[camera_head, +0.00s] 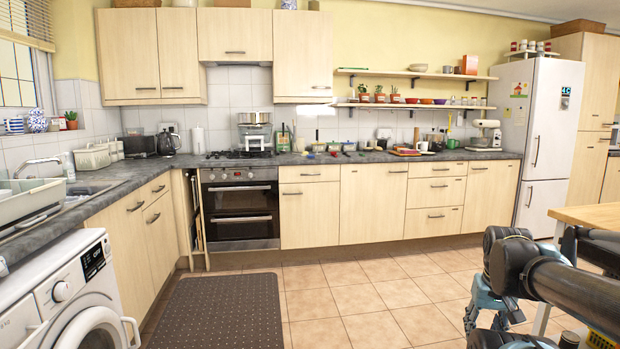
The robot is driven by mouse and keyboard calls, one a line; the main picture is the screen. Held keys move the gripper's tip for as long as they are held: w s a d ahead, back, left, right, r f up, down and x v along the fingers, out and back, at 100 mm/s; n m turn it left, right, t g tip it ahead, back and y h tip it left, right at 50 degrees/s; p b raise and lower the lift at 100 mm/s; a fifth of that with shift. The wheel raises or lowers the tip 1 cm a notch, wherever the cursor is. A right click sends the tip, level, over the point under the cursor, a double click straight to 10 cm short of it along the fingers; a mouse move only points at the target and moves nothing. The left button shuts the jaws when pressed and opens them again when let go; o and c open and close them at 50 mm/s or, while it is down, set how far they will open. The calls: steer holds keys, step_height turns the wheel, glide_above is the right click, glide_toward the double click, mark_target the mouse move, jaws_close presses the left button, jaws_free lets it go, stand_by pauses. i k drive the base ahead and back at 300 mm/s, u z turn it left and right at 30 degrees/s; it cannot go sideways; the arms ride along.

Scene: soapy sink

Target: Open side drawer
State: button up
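Several drawers show, and I cannot tell which one is the side drawer. A stack of three wooden drawers (435,192) with dark bar handles is in the back run, left of the fridge, and looks shut. A single shallow drawer (310,173) right of the oven also looks shut. On the left run, a drawer (158,187) under the counter looks shut. My arm is at the lower right. My gripper (492,318), blue-grey, seems to hang below it near the bottom edge, far from the drawers. Its fingers are partly hidden and their opening is unclear.
The tiled floor (345,300) in the middle is clear. A dark mat (218,312) lies before the oven (240,210). A washing machine (75,292) stands at the lower left. A wooden table (590,216) is at the right, near the white fridge (545,130).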

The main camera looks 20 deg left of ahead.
mark_target(328, 172)
steer(key=k, duration=1.3)
steer(key=u, duration=0.5)
steer(key=i, duration=0.8)
steer(key=u, duration=1.05)
steer(key=i, duration=2.2)
steer(key=z, duration=0.45)
steer(key=i, duration=1)
steer(key=z, duration=1)
steer(key=i, duration=0.55)
steer(key=z, duration=0.3)
